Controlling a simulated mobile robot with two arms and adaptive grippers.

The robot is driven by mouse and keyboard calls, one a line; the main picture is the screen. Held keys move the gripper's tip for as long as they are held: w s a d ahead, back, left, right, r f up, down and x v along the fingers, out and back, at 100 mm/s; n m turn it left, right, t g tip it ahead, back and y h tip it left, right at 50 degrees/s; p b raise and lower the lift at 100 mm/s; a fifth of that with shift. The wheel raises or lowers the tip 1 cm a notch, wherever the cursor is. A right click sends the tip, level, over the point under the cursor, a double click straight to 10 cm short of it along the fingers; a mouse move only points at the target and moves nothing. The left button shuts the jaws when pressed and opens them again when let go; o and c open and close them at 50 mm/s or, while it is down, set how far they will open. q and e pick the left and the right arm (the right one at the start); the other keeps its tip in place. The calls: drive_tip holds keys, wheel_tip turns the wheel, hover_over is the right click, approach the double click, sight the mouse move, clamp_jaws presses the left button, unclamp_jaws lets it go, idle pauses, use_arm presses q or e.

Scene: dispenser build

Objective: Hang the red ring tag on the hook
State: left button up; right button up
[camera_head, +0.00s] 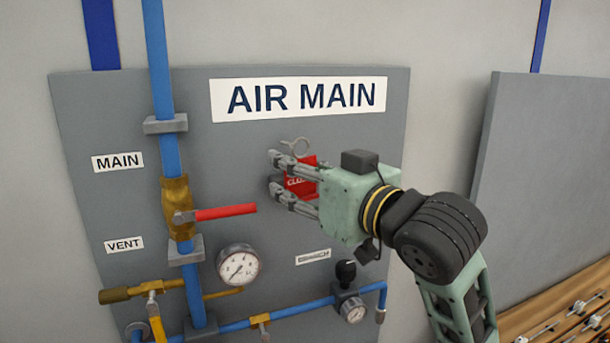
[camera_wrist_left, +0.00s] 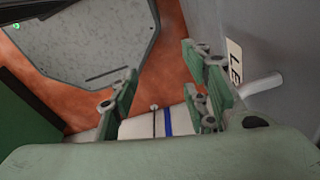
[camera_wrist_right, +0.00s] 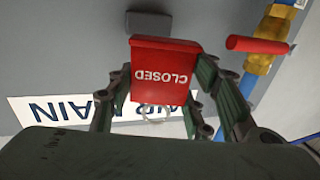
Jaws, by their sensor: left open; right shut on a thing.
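The red tag (camera_wrist_right: 162,70) reads CLOSED and has a pale wire ring (camera_wrist_right: 155,113) at its ring end. My right gripper (camera_head: 276,173) is shut on the tag, in front of the grey panel below the AIR MAIN sign. In the head view the tag (camera_head: 302,180) shows between the fingers, with its ring (camera_head: 296,146) above them. I cannot make out the hook for certain.
The AIR MAIN sign (camera_head: 299,97) is above the gripper. A red valve handle (camera_head: 226,212) sticks out to its left, from a brass valve on the blue pipe (camera_head: 169,120). A gauge (camera_head: 238,264) is below. A dark grey block (camera_wrist_right: 149,22) shows beyond the tag. Bare panel lies around the sign.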

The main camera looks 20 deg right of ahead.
drive_tip(key=shift+w+f, duration=0.2)
drive_tip(key=shift+w, duration=2.1)
drive_tip(key=shift+w+a+f, duration=0.1)
drive_tip(key=shift+w+f, duration=0.1)
drive_tip(key=shift+c, duration=0.6)
drive_tip(key=shift+w+f, duration=0.25)
drive_tip(key=shift+w, duration=0.1)
drive_tip(key=c, duration=0.5)
drive_tip(key=o, duration=1.6)
drive_tip(key=shift+w, duration=0.1)
drive_tip(key=shift+o, duration=0.2)
